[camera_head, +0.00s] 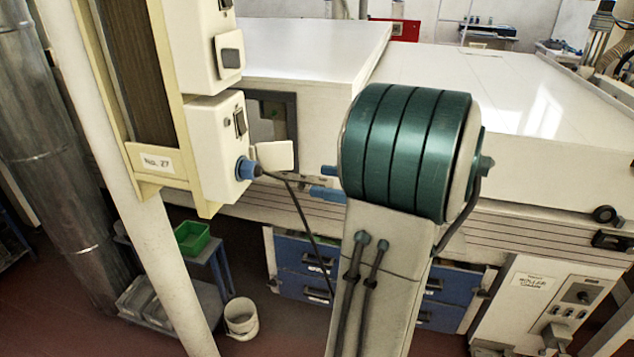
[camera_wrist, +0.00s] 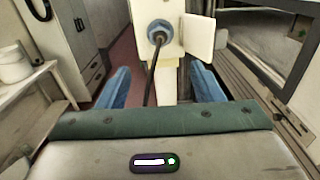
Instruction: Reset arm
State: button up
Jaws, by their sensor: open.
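My gripper (camera_head: 318,181) is near the middle of the head view, mostly hidden behind my arm. Its two blue fingers also show in the wrist view (camera_wrist: 160,80), spread apart with nothing held between them. A blue round connector (camera_head: 246,169) with a black cable sits on a cream box (camera_head: 212,150) left of my gripper. The connector also shows in the wrist view (camera_wrist: 160,32), ahead of the fingers and apart from them. The cable (camera_head: 305,222) hangs from it and, in the wrist view, passes down between the fingers in the picture; its depth is unclear.
A white plate (camera_head: 274,156) sticks out beside the connector. A cream post labelled No. 27 (camera_head: 155,162) stands at left. The long white tunnel housing (camera_head: 310,50) runs behind my arm. Blue drawers (camera_head: 305,255) are below. A green bin (camera_head: 192,238) and white bucket (camera_head: 241,318) stand lower left.

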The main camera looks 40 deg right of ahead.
dwell(0.5)
jog(key=s+a+f+n+g, duration=0.1)
jog(key=a+f+n+g, duration=0.1)
jog(key=a+n+g, duration=0.45)
jog(key=s+a+f+n+g, duration=0.1)
jog(key=a+f+n+g, duration=0.2)
jog(key=a, duration=0.7)
jog(key=s+a+f+n+h, duration=0.2)
jog(key=n+h, duration=0.3)
jog(key=n, duration=0.4)
jog(key=s+a+f+n+g+h, duration=0.1)
jog(key=s+n+h, duration=0.4)
jog(key=n, duration=0.5)
jog(key=shift+a+f+h, duration=0.5)
jog(key=shift+a+f, duration=0.3)
jog(key=shift+a, duration=0.35)
